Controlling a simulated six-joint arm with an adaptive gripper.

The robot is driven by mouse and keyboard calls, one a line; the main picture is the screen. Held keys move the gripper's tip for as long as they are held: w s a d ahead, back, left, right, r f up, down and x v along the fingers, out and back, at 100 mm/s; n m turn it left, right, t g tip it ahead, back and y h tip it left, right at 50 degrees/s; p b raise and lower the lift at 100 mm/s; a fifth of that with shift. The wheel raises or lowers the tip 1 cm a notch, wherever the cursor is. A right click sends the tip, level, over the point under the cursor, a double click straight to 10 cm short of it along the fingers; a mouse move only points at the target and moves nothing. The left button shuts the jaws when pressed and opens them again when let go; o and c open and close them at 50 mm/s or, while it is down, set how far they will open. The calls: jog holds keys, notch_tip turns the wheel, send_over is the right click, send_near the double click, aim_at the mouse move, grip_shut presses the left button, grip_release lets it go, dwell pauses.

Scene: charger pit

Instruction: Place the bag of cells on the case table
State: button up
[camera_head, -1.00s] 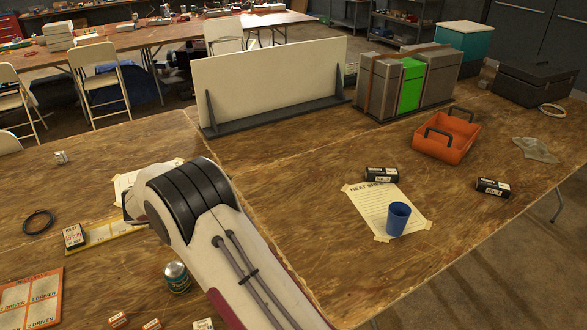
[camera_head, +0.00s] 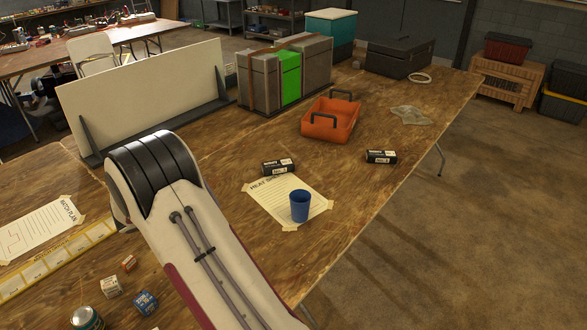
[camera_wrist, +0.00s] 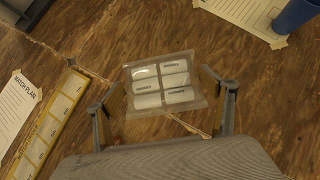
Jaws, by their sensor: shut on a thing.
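My gripper (camera_wrist: 165,98) is shut on the bag of cells (camera_wrist: 162,82), a clear pouch with several white labelled cells, held between its two fingers in the wrist view. The bag is above the brown wood tabletop, over or near a seam between two tables. In the head view my arm hides the gripper and bag. The table bearing the cases (camera_head: 360,190) fills the middle and right of the head view. Grey and green cases (camera_head: 290,78) and a black case (camera_head: 400,60) stand at its back.
A white panel (camera_head: 145,95) stands at left. Bare wood lies right of the sheet.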

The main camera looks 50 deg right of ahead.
jog(key=s+d+m+g+h, duration=0.1)
jog(key=s+d+m+g, duration=0.1)
jog(key=s+d, duration=0.3)
jog(key=s+d+m+g, duration=0.3)
jog(key=s+d+m, duration=0.2)
jog(key=s, duration=0.5)
jog(key=shift+s+d+f+h, duration=0.25)
jog(key=shift+d+f+h, duration=0.05)
jog(key=shift+d+h, duration=0.15)
send_near(253, 245)
jog(key=shift+w+d+r, duration=0.1)
jog(key=shift+d+r, duration=0.15)
jog(key=shift+d, duration=0.55)
jog(key=shift+w+d+r, duration=0.1)
jog(key=shift+d+r, duration=0.2)
jog(key=shift+d, duration=0.45)
jog(key=shift+f, duration=0.1)
jog(key=shift+f, duration=1.8)
jog(key=shift+f, duration=0.1)
jog(key=o, duration=1.4)
